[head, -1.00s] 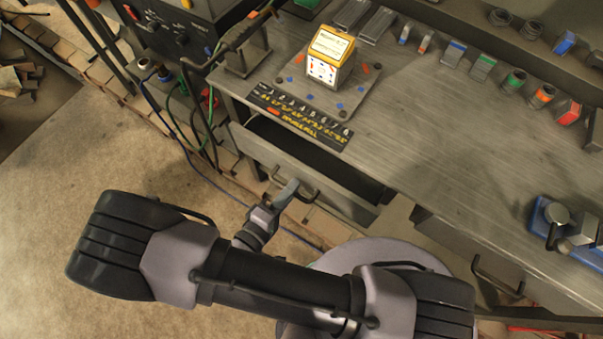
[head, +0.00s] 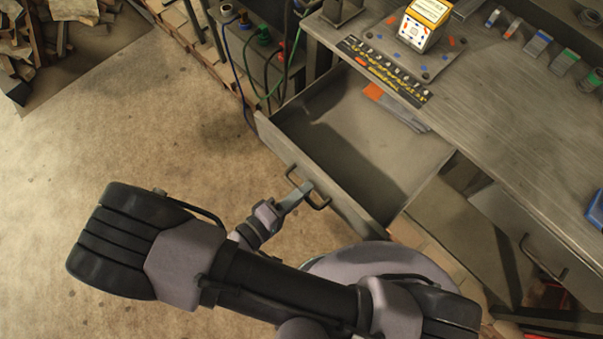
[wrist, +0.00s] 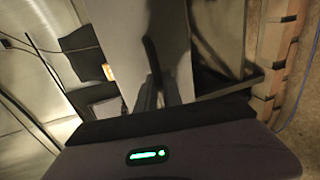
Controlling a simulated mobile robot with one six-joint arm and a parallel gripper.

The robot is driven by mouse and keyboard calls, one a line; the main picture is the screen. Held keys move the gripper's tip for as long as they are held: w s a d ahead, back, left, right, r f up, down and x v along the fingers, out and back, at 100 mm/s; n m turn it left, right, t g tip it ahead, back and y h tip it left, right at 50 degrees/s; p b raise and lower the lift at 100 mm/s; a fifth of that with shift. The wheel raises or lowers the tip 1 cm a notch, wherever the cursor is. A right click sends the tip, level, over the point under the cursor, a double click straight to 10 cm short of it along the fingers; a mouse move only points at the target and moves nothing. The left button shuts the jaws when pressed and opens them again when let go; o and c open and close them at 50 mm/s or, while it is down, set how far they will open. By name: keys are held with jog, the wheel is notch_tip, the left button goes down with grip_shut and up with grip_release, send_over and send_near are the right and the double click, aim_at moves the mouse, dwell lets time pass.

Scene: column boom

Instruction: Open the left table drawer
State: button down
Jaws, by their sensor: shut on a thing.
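The left table drawer (head: 350,150) is pulled well out from under the workbench in the head view, and its inside shows. Its dark bar handle (head: 309,189) is on the front panel. My gripper (head: 301,193) is at that handle, shut on it. In the wrist view, my gripper's dark fingers (wrist: 160,92) stand against the drawer's pale front panel (wrist: 180,40). The handle bar between the fingers is hard to make out there.
An orange-ended flat item (head: 392,105) lies at the back of the open drawer. A second, closed drawer with a handle (head: 543,258) is to the right. Hoses and cables (head: 270,60) hang at the bench's left end.

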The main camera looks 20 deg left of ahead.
jog(key=shift+s+a, duration=0.1)
jog(key=shift+s, duration=0.15)
jog(key=c, duration=1.5)
grip_release()
jog(key=p+v, duration=0.4)
jog(key=v, duration=1.3)
jog(key=shift+s+a, duration=0.15)
